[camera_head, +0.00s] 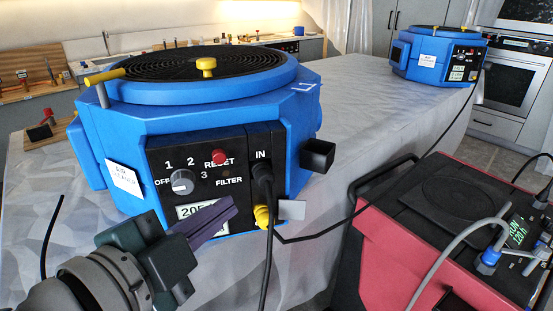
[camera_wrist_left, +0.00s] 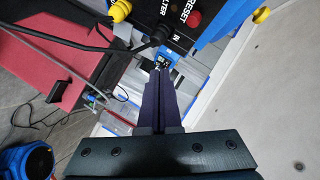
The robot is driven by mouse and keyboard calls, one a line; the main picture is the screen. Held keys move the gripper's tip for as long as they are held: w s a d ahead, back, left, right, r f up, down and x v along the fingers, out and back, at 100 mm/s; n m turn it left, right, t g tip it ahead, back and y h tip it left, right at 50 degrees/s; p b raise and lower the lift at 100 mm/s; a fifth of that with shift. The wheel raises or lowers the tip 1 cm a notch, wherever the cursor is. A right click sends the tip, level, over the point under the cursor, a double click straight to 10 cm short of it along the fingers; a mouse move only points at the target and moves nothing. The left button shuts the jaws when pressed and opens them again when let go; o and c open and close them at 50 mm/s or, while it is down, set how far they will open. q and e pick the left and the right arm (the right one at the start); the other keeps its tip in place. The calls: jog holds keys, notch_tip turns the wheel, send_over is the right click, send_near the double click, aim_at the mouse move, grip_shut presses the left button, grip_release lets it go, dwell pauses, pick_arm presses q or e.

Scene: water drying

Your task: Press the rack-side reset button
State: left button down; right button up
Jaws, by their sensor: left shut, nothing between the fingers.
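A blue air cleaner (camera_head: 195,98) with a black grille on top stands on the near part of the covered surface. Its black front panel carries a red reset button (camera_head: 218,157), above and right of a grey dial (camera_head: 182,182). The button also shows at the top of the left wrist view (camera_wrist_left: 194,18). My left gripper (camera_head: 234,205) is shut and empty, its dark fingers in front of the panel's lower part, below the button in the head view. Whether it touches the panel cannot be told. The fingers partly hide a label (camera_head: 190,210). My right gripper is not in view.
A black cable (camera_head: 265,215) hangs from the panel's IN socket, close to my left fingers. A second blue unit (camera_head: 425,56) stands at the far end of the covered surface (camera_head: 365,125). A red machine (camera_head: 400,255) stands at the right. Wooden boards (camera_head: 38,120) lie at left.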

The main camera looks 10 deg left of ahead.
aim_at(219, 157)
pick_arm(q)
jog(key=shift+d+f+m+h, duration=0.25)
jog(key=shift+d+m+h, duration=0.05)
jog(key=shift+d, duration=0.1)
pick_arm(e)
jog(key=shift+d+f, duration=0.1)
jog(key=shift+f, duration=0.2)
pick_arm(q)
jog(key=shift+w+a, duration=0.1)
jog(key=shift+w+a+b, duration=0.15)
jog(key=shift+w+a, duration=0.5)
jog(key=shift+w, duration=0.65)
jog(key=shift+w+a+b, duration=0.2)
jog(key=shift+w+a, duration=0.45)
jog(key=shift+w, duration=0.6)
jog(key=shift+w+a+b, duration=0.15)
jog(key=shift+w+a, duration=0.5)
jog(key=shift+w, duration=0.65)
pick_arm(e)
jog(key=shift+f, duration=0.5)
pick_arm(q)
jog(key=shift+w+a, duration=0.2)
jog(key=shift+w, duration=0.15)
